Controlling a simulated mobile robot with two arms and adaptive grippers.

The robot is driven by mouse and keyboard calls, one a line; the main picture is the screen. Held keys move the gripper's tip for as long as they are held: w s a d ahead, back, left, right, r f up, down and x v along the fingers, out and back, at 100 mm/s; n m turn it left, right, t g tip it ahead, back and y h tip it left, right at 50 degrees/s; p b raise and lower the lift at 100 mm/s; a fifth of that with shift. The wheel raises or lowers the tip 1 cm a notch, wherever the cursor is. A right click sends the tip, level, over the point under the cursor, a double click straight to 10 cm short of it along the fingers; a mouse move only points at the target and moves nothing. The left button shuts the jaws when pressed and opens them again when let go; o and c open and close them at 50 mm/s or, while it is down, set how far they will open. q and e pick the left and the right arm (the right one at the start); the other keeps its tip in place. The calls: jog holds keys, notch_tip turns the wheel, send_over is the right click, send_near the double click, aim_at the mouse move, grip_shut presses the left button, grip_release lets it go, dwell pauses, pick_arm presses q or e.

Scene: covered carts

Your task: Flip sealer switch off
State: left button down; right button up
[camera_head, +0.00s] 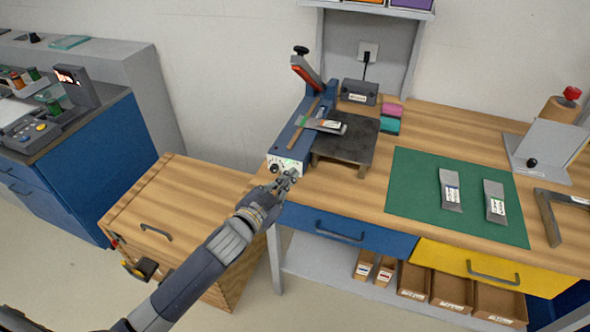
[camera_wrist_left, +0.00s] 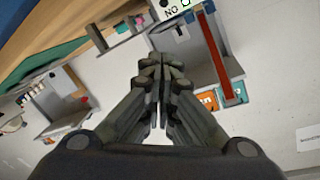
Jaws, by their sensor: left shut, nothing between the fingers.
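The blue sealer (camera_head: 297,135) stands on the left end of the wooden workbench, with its red-tipped lever arm raised. Its pale front panel (camera_head: 284,166) carries small dark controls and a green mark. The panel also shows at the top edge of the left wrist view (camera_wrist_left: 172,8). I cannot read the switch position. My left gripper (camera_head: 291,174) is shut and empty, right at the front panel in the head view. I cannot tell if it touches the panel. In the left wrist view the closed fingers (camera_wrist_left: 161,68) point toward the sealer. My right gripper is not in view.
A dark stand (camera_head: 345,150) with a pouch on it adjoins the sealer. A green mat (camera_head: 420,205) holds two pouches (camera_head: 450,190). A wooden cabinet (camera_head: 180,195) stands to the left, below the bench top. A blue drawer (camera_head: 340,231) is under the bench edge.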

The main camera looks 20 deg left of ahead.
pick_arm(q)
jog(key=r+p+x, duration=0.1)
jog(key=p+x, duration=0.1)
jog(key=x, duration=0.7)
jog(key=a+f, duration=0.1)
jog(key=f, duration=0.1)
jog(key=s+a+f, duration=0.1)
jog(key=f, duration=0.1)
jog(key=shift+s+a, duration=0.15)
jog(key=shift+a, duration=0.05)
